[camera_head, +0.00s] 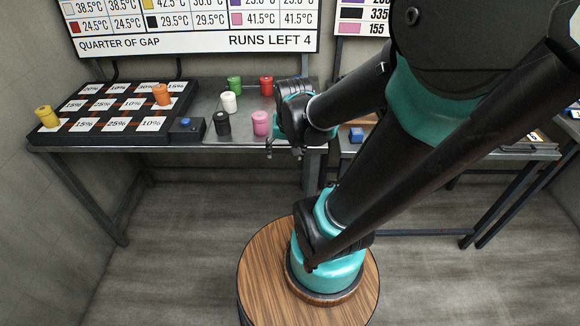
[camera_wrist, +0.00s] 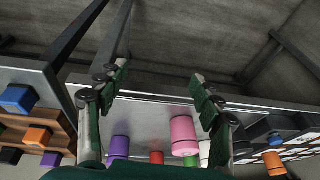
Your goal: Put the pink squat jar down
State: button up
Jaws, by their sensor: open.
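The pink squat jar (camera_head: 261,123) stands upright on the grey metal table, near its front edge. In the wrist view the pink jar (camera_wrist: 184,135) shows beyond the gap between the fingers, closer to the right finger. My gripper (camera_head: 284,148) is just right of the jar in the head view, at the table's front edge. In the wrist view my gripper (camera_wrist: 160,88) has its two fingers wide apart, with nothing held between them. Whether a finger touches the jar cannot be told.
A black jar (camera_head: 222,123), white jar (camera_head: 229,102), green jar (camera_head: 234,84) and red jar (camera_head: 266,85) stand nearby. Purple jars (camera_wrist: 118,148) show in the wrist view. A percentage board (camera_head: 112,108) with a yellow jar (camera_head: 47,117) and orange jar (camera_head: 161,95) lies left, beside a blue-button box (camera_head: 186,127).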

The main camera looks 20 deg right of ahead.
jog(key=s+f+n, duration=0.3)
jog(key=s, duration=0.1)
jog(key=shift+d+t, duration=0.25)
jog(key=shift+t, duration=0.05)
dwell(2.0)
